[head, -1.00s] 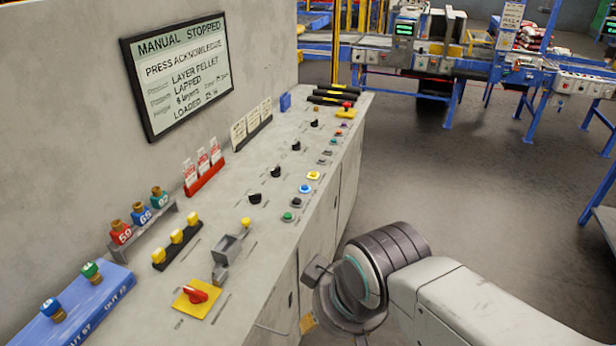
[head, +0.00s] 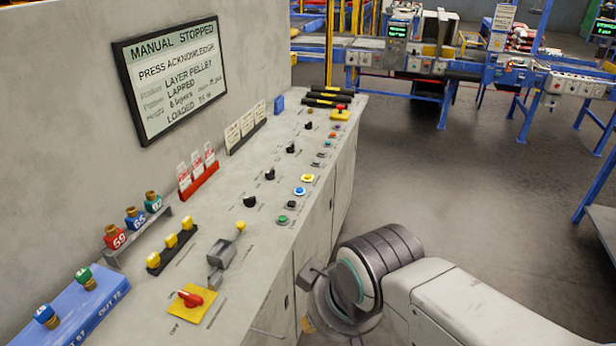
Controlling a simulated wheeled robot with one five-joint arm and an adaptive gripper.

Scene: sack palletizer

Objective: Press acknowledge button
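The grey control console (head: 262,240) runs along the wall on the left. On its right side sit a green button (head: 282,219), a blue button (head: 299,191) and a yellow button (head: 308,178). Their labels are too small to read, so I cannot tell which is acknowledge. The wall screen (head: 172,78) reads "MANUAL STOPPED" and "PRESS ACKNOWLEDGE". My gripper (head: 311,298) is beside the console's front face, lower than its top, apart from the buttons. Its fingers are mostly hidden behind my wrist, and I cannot see whether it is open.
The console also carries a red rotary switch on a yellow plate (head: 190,299), black knobs (head: 250,201), a grey lever box (head: 222,253) and a far red button on yellow (head: 340,115). Padlocks stand at the left. Blue conveyors (head: 450,80) stand behind. The floor right of the console is clear.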

